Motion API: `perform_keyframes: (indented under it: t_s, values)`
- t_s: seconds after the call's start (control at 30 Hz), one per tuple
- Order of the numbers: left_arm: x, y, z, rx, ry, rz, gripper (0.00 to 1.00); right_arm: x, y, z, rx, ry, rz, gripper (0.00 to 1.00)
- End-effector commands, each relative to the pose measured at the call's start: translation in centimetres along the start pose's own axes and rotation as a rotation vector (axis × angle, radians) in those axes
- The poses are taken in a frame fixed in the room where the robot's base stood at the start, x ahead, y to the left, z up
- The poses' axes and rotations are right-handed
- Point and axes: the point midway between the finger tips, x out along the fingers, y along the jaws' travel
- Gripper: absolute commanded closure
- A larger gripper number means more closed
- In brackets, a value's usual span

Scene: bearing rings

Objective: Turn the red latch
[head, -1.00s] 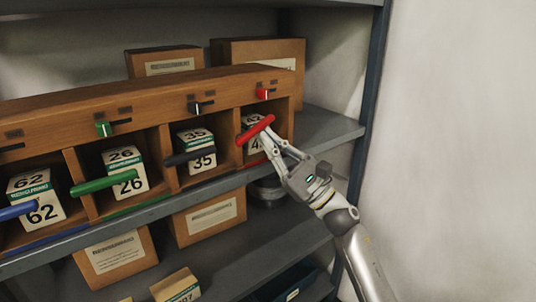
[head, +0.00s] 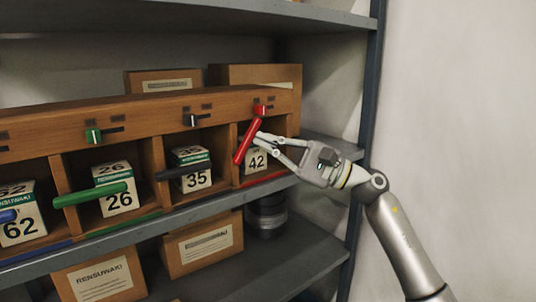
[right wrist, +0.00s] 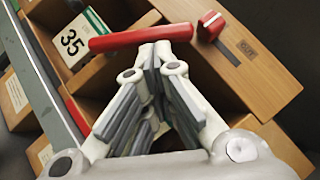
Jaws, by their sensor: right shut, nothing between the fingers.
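The red latch (head: 247,142) is a bar in front of the rightmost compartment of the wooden rack, tilted steeply with its upper end to the right. In the right wrist view the red latch (right wrist: 140,38) crosses just beyond my fingertips. My right gripper (head: 260,141) is shut and empty, with its tips close against the latch's right side; exact contact is hard to tell. It also shows in the right wrist view (right wrist: 158,55). A box marked 42 (head: 256,160) sits behind the latch, partly hidden. My left gripper is not in view.
A red slider knob (head: 260,110) sits above the latch. A black latch (head: 184,171) and a green latch (head: 90,195) cross the compartments to the left. The shelf's blue-grey post (head: 370,110) stands right of the rack, near my arm.

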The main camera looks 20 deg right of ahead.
Motion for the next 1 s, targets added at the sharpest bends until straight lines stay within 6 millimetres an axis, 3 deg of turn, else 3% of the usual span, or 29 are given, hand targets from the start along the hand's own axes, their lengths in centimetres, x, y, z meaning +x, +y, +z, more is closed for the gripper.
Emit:
perform_keyframes:
  t_s: [0.27, 1.0]
  values:
    - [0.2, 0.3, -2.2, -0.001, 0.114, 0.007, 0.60, 0.8, -1.0, 0.8, -0.151, 0.000, 0.148, 1.00]
    - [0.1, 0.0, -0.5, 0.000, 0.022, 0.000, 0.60, 1.6, -1.4, 1.6, -0.293, 0.000, 0.294, 1.00]
